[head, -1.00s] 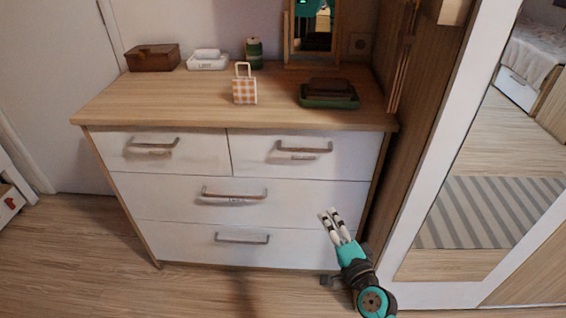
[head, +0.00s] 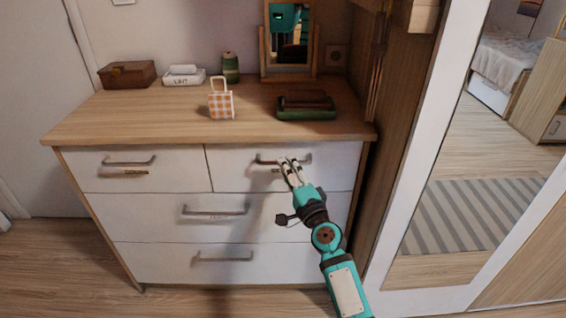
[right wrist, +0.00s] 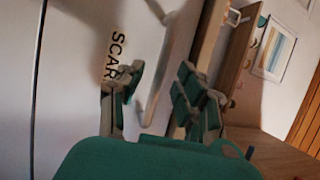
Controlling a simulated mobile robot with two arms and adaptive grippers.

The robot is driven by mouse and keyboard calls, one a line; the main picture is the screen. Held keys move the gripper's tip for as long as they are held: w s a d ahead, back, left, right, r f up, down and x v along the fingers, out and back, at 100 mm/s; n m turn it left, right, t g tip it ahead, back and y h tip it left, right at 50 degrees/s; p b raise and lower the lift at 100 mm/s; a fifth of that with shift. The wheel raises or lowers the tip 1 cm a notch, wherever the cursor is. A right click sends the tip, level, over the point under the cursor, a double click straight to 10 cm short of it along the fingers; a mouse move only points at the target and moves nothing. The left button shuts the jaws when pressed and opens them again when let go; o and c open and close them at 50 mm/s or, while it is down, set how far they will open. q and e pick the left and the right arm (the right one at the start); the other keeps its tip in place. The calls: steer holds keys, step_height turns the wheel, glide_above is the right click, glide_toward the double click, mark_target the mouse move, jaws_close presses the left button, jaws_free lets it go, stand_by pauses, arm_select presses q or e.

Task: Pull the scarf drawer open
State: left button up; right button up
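The scarf drawer (head: 235,172) is the upper right drawer of the dresser, and it is closed. Its metal bar handle (head: 266,160) also shows in the right wrist view (right wrist: 160,95), next to the partly hidden label "SCAR" (right wrist: 113,55). My right gripper (head: 289,163) is at the handle, its fingertips overlapping the bar in the head view. In the right wrist view my right gripper (right wrist: 160,88) has its fingers apart, with the bar appearing between them. I cannot tell whether they touch it. My left gripper is not in view.
The dresser top (head: 160,110) holds a brown box (head: 127,75), a white container (head: 184,77), a checked bag (head: 221,104), a green tray (head: 307,114) and a mirror (head: 289,40). A mirrored wardrobe (head: 420,170) stands close on the right. Other drawers are closed.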

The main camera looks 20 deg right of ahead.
steer(key=shift+x, duration=1.55)
jaws_close()
